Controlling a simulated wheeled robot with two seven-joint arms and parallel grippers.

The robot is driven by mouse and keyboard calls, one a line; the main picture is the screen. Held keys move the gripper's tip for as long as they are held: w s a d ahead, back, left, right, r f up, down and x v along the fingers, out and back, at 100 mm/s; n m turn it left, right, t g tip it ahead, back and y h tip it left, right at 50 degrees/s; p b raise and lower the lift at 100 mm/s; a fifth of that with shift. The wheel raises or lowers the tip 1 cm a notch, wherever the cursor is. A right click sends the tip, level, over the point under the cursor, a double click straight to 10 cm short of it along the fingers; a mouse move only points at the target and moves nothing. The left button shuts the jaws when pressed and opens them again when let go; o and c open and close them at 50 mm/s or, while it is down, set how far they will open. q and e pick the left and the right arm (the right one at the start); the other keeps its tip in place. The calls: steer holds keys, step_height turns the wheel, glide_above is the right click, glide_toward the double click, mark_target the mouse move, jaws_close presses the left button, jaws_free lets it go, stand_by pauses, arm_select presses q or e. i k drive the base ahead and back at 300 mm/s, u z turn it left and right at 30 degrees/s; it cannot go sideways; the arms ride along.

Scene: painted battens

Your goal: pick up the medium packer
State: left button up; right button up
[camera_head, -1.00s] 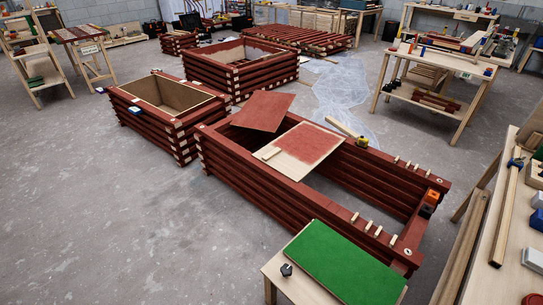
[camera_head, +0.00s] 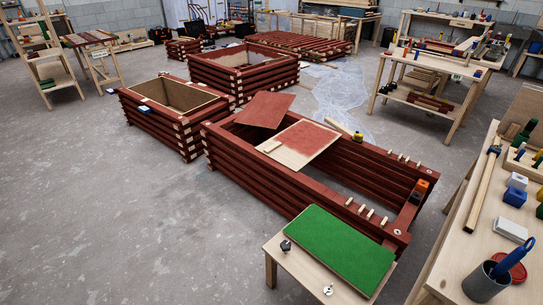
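I cannot tell for sure which piece is the medium packer. Several small blocks lie on the right workbench (camera_head: 462,265): a blue block (camera_head: 515,197), a paler block (camera_head: 518,180) just behind it, and a white block (camera_head: 510,229) nearer. Dark green blocks (camera_head: 522,135) stand further back on that bench, near a tray with small coloured pieces, partly cut by the frame edge. Neither of my grippers shows in the head view.
A dark cup (camera_head: 487,281) with a blue-handled tool stands at the bench's near end. A low table with a green mat (camera_head: 338,247) stands left of it. A long red batten frame (camera_head: 260,175) fills the middle. Grey floor is clear at left.

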mark_target(277, 145)
steer(key=u, duration=1.05)
steer(key=i, duration=3.5)
steer(key=z, duration=3.8)
